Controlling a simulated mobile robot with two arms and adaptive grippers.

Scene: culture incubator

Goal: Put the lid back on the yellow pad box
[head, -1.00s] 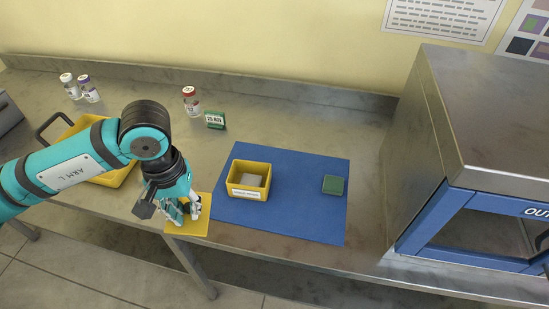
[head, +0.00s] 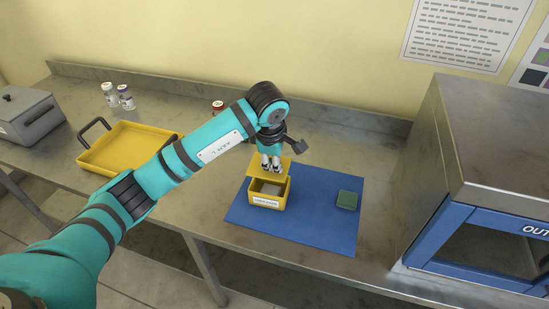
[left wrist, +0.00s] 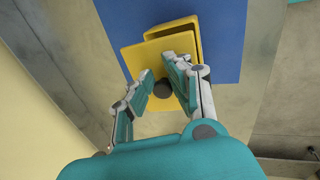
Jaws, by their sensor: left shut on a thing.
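The yellow pad box (head: 266,203) stands on the blue mat (head: 305,230), with a white label on its front and its front part open to view. My left gripper (head: 270,166) is shut on the dark knob of the yellow lid (head: 258,170). The lid is held above the back part of the box, apart from its front rim. In the left wrist view the lid (left wrist: 150,60) covers most of the box (left wrist: 190,30), whose edge shows beyond it, and the gripper fingers (left wrist: 164,86) flank the knob. My right gripper is not in view.
A green block (head: 347,200) lies on the mat's right part. A yellow tray (head: 125,148) with a dark handle, small bottles (head: 117,95) and a grey metal box (head: 30,117) stand to the left. A blue-framed incubator (head: 480,240) stands at the right.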

